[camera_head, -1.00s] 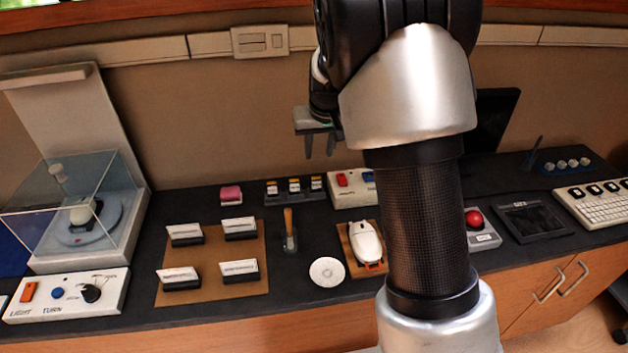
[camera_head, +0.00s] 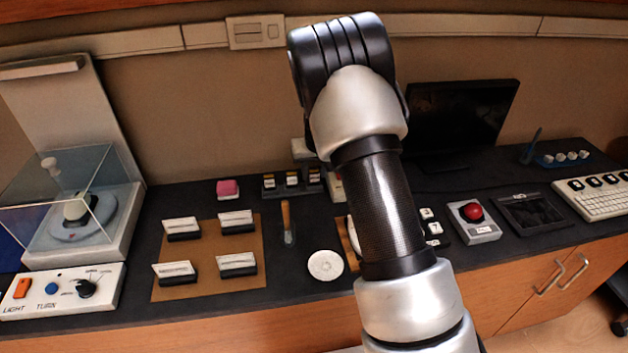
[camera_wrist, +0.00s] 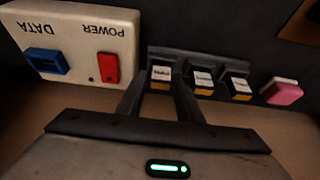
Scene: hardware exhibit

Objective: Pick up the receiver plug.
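Three small plugs with white labels and yellow bands sit in a dark rack (camera_head: 290,193). They also show in the wrist view: the left plug (camera_wrist: 162,78), the middle plug (camera_wrist: 201,82) and the right plug (camera_wrist: 238,87). Their labels are too blurred to read, so I cannot tell which is the receiver plug. My gripper (camera_wrist: 160,80) is open, its two fingers apart on either side of the left plug in that view. I cannot tell whether they touch it. In the head view my arm hides most of the gripper.
A white box with a red POWER switch (camera_wrist: 107,68) and a blue DATA switch (camera_wrist: 46,61) stands beside the rack. A pink block (camera_wrist: 282,91) lies on the other side. A wooden-handled tool (camera_head: 286,222) and a white disc (camera_head: 325,265) lie in front on the dark counter.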

